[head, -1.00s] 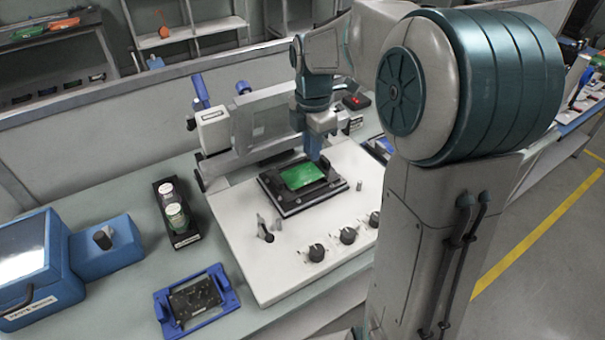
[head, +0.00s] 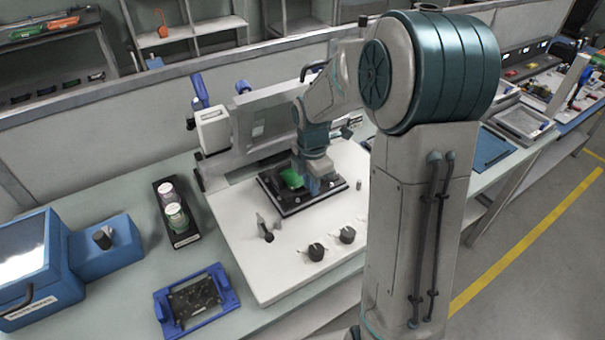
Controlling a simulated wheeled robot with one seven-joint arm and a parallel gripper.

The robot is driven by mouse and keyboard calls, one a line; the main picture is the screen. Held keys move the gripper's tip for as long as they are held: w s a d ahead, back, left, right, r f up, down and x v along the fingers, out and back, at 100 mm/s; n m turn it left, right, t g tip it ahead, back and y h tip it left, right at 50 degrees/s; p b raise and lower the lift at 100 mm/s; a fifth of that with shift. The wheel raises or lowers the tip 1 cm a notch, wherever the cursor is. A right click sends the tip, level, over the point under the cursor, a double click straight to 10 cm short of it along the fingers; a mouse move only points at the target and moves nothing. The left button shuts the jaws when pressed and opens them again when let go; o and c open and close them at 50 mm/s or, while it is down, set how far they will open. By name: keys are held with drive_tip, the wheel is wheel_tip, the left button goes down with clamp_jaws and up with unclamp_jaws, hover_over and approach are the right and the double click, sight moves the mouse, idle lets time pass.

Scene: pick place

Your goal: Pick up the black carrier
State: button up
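The black carrier (head: 298,206) is a flat dark frame lying on the white top of a machine (head: 243,225). A green board (head: 290,179) sits in its middle. My gripper (head: 315,188) points down over the right part of the carrier and covers part of it and of the board. The fingertips look very close to the carrier, but I cannot tell if they touch it. The fingers are small and partly hidden, so their opening cannot be made out.
A blue-framed plate (head: 196,302) lies on the bench at the front left. A black holder with two jars (head: 175,215) stands left of the machine, with a blue box (head: 30,265) farther left. Knobs (head: 316,252) and a small lever (head: 264,232) rise from the machine top in front.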

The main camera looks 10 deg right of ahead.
clamp_jaws()
